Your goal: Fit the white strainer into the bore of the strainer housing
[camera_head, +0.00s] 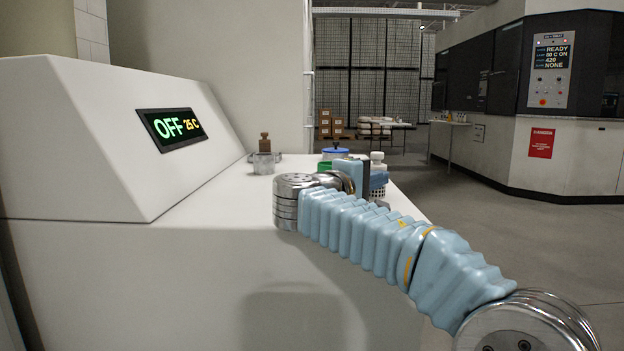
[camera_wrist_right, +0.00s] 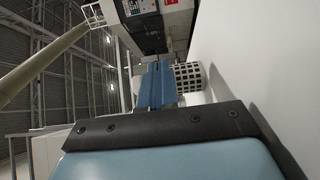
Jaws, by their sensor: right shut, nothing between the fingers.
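The white strainer (camera_wrist_right: 189,77), a short cylinder with a grid of dark square holes, shows in the wrist view just right of my fingers. In the head view a small part of it (camera_head: 378,192) shows behind my right gripper. My right gripper (camera_head: 357,172) is over the bench, its fingers partly hidden behind my wrist. In the wrist view its blue fingers (camera_wrist_right: 157,84) are shut together with nothing between them; the strainer is beside them, not in them. A short grey cylinder (camera_head: 263,163) stands farther left; I cannot tell if it is the strainer housing. My left gripper is not in view.
A sloped console (camera_head: 110,150) reading OFF 25 C bounds the left. The bench front is clear.

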